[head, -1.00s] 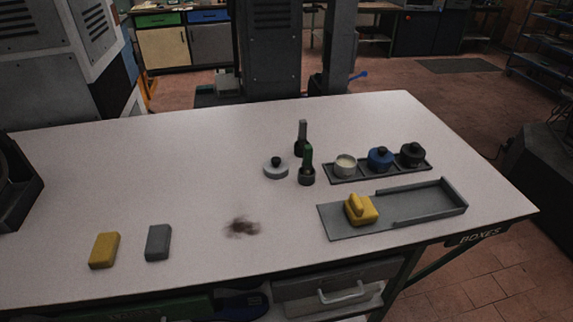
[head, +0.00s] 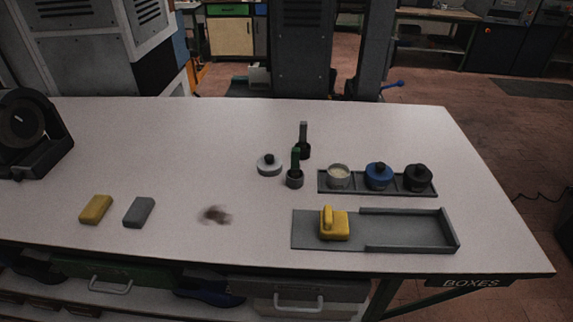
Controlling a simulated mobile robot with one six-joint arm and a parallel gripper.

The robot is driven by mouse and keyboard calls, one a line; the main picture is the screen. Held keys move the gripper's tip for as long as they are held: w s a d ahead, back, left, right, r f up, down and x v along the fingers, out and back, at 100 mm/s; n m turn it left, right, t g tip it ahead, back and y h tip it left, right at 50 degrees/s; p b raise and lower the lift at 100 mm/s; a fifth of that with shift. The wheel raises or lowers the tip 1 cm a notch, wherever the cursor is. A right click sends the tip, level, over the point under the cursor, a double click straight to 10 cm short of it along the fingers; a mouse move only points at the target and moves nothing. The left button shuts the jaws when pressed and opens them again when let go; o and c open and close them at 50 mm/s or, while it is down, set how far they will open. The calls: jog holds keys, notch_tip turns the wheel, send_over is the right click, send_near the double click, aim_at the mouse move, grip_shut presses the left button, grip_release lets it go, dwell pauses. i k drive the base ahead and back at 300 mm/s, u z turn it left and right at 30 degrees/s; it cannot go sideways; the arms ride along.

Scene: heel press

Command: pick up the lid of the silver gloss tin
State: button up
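A pale silver lid with a black knob (head: 269,167) lies on the table, left of the dark rack. An open silver tin (head: 339,178) with cream-coloured contents stands in the left end of the rack (head: 408,192). The lid is apart from the tin. Two dark upright brushes or daubers stand between them: one with a green handle (head: 295,170), and one with a grey-green handle (head: 303,142) behind it. My gripper is not in view.
A blue lidded tin (head: 378,175) and a dark lidded tin (head: 418,177) share the rack. A yellow handled block (head: 334,223) sits on a grey tray (head: 306,230) in front. Yellow (head: 96,209) and grey (head: 139,212) blocks lie left, near a dark smudge (head: 215,215). The table behind the lid is clear.

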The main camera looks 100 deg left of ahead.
aim_at(269, 166)
jog(key=u, duration=0.25)
jog(key=i, duration=0.4)
jog(key=u, duration=0.65)
jog(key=k, duration=0.2)
jog(key=u, duration=2.4)
jog(key=k, duration=0.2)
jog(key=u, duration=1.45)
